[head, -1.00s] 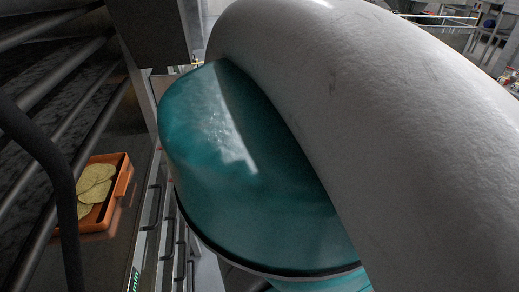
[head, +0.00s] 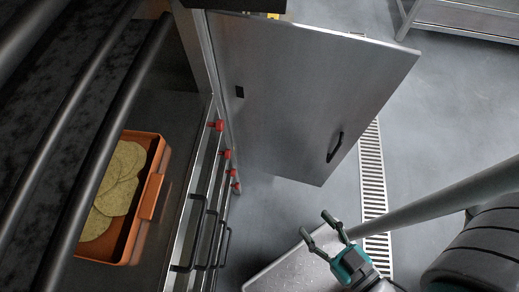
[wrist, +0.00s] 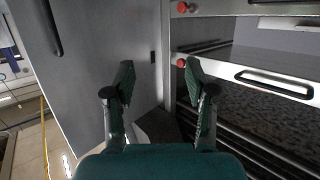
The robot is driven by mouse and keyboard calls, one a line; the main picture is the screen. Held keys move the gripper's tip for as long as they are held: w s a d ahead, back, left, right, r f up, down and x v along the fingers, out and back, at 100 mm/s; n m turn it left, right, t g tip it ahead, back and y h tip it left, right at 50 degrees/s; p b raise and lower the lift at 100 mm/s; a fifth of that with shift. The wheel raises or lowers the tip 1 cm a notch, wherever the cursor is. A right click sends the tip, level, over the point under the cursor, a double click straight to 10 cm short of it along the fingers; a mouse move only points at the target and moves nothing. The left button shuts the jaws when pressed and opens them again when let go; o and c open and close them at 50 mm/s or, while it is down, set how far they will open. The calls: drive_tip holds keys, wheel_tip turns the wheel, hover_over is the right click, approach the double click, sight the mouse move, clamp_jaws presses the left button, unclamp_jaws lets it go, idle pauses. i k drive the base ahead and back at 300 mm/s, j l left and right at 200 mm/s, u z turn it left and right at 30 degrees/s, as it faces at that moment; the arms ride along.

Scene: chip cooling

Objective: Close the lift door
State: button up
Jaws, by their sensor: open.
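The lift door (head: 290,85) is a flat grey metal panel with a dark handle (head: 334,147). In the head view it stands swung open, out from the cabinet frame on its left. My gripper (head: 317,223) is open and empty below the door, apart from it in this view. In the wrist view the door (wrist: 95,75) fills the left side, with its handle (wrist: 50,28) at upper left. My open fingers (wrist: 160,70) show in front of the hinge side, with nothing between them. I cannot tell how near they are to the panel.
An orange tray (head: 152,195) of chips (head: 118,180) sits on the dark surface at left, beside dark rails (head: 125,110). Red knobs (head: 216,125) and dark drawer handles (head: 190,235) line the cabinet front. A floor grate (head: 372,180) runs across open grey floor. A metal table (head: 465,20) stands at upper right.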

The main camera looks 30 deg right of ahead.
sight(297, 98)
drive_tip(key=z, duration=0.35)
drive_tip(key=k+j, duration=0.2)
drive_tip(key=k, duration=0.25)
drive_tip(key=k+j+u, duration=0.1)
drive_tip(key=k, duration=0.35)
